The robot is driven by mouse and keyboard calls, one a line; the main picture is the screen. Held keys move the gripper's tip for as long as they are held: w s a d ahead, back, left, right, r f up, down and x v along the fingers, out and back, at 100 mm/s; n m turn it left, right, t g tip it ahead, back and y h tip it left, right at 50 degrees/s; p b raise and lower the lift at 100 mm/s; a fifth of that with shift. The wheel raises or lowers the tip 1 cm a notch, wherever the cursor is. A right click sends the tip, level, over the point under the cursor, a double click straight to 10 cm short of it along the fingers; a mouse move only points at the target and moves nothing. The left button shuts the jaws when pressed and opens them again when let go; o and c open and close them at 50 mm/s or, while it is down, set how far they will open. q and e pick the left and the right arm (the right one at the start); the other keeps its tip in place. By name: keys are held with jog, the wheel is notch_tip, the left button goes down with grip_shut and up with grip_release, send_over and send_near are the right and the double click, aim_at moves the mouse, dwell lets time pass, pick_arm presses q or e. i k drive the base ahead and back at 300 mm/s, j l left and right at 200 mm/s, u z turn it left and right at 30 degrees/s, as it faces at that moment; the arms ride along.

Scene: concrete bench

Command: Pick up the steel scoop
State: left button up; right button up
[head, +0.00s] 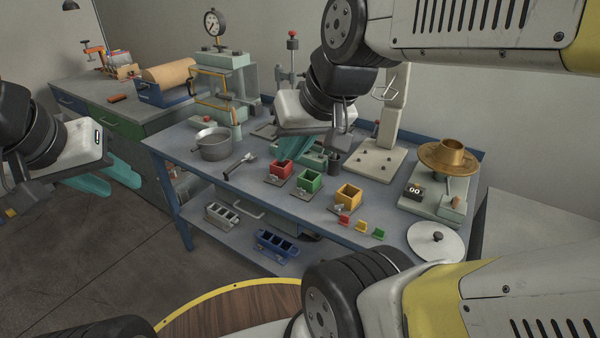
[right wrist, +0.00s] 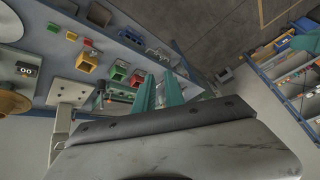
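The steel scoop (head: 240,164) lies on the bench top (head: 215,182), just right of the grey pot (head: 212,144) and left of the red box. My right gripper (head: 296,148) is above the bench, to the right of the scoop and behind the red box in the head view. In the right wrist view its two teal fingers (right wrist: 160,92) stand apart with nothing between them. My left gripper (head: 106,179) hangs left of the bench, away from the scoop, with its teal fingers spread and empty. I cannot make out the scoop clearly in the right wrist view.
Red (head: 280,172), green (head: 310,180) and yellow (head: 348,196) boxes stand right of the scoop. A press with a gauge (head: 214,80) stands behind the pot. A white post (head: 388,125) rises beyond the boxes. The bench front left of the scoop is clear.

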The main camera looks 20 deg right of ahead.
aim_at(251, 156)
jog(key=i+l+u, duration=0.2)
jog(key=u, duration=0.15)
jog(key=i+l+u, duration=0.35)
jog(key=l+u, duration=0.3)
jog(key=i+j, duration=0.05)
